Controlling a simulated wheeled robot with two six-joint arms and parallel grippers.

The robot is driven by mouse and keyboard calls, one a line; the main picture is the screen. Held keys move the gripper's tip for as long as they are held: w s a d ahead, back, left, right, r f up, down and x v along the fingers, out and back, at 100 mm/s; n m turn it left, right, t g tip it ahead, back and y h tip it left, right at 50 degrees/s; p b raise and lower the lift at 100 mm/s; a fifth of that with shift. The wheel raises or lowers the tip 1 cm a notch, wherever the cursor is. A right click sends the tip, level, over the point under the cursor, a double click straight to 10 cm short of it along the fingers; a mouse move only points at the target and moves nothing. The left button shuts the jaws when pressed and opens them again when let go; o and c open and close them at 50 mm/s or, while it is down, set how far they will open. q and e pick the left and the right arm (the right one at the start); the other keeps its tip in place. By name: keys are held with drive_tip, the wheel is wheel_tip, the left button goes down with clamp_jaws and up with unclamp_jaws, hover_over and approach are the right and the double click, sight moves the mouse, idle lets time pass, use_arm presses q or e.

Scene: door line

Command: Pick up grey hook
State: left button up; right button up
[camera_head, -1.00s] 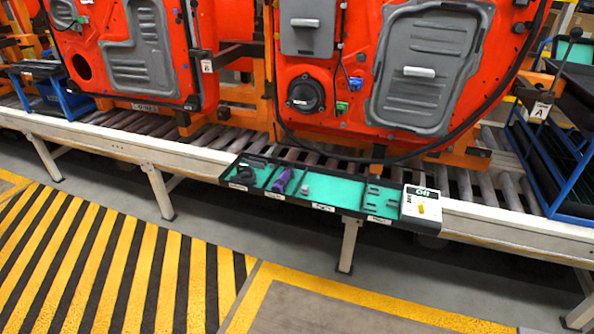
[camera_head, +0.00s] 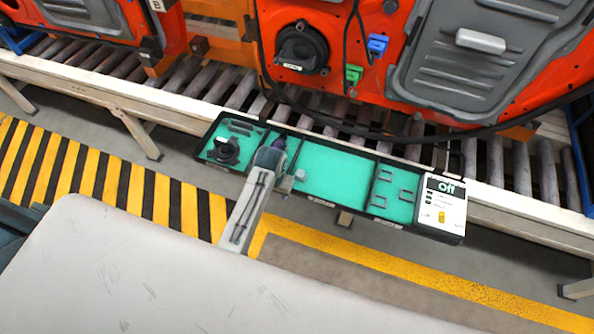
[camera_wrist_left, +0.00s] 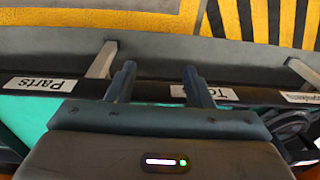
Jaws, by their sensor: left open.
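My left gripper (camera_head: 270,158) is over the teal-lined tray (camera_head: 332,174), covering part of its tool compartment. In the left wrist view its two fingers (camera_wrist_left: 160,85) are apart with nothing between them, in front of the tray's labelled edge. A small grey piece (camera_head: 300,175) lies in the tray just right of the gripper; I cannot tell if it is hook-shaped. Several small grey bracket-like pieces, one of them here (camera_head: 383,174), lie in the compartment farther right. A purple tool (camera_head: 279,143) shows partly beside the gripper. My right gripper is not in view.
A white box reading "Off" (camera_head: 441,204) is at the right end. Behind the tray are conveyor rollers (camera_head: 240,91) and an orange door (camera_head: 372,77). The tray's middle is clear.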

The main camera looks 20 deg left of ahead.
use_arm(q)
wheel_tip(320, 180, up, 4)
drive_tip(key=w+r, duration=0.1)
drive_tip(key=g, duration=0.1)
approach(300, 172)
drive_tip(key=shift+w+a+p, duration=0.15)
drive_tip(key=shift+a+p, duration=0.2)
drive_tip(key=shift+p, duration=0.1)
wheel_tip(300, 172, down, 5)
drive_tip(key=shift+w+d+r+p, duration=0.1)
drive_tip(key=shift+w+d+p, duration=0.1)
drive_tip(key=shift+p, duration=0.3)
drive_tip(key=f, duration=0.1)
drive_tip(key=f+p, duration=0.1)
drive_tip(key=f, duration=0.3)
drive_tip(key=shift+s+p, duration=0.35)
drive_tip(key=shift+f, duration=0.2)
drive_tip(key=c, duration=0.9)
drive_tip(key=shift+c, duration=0.4)
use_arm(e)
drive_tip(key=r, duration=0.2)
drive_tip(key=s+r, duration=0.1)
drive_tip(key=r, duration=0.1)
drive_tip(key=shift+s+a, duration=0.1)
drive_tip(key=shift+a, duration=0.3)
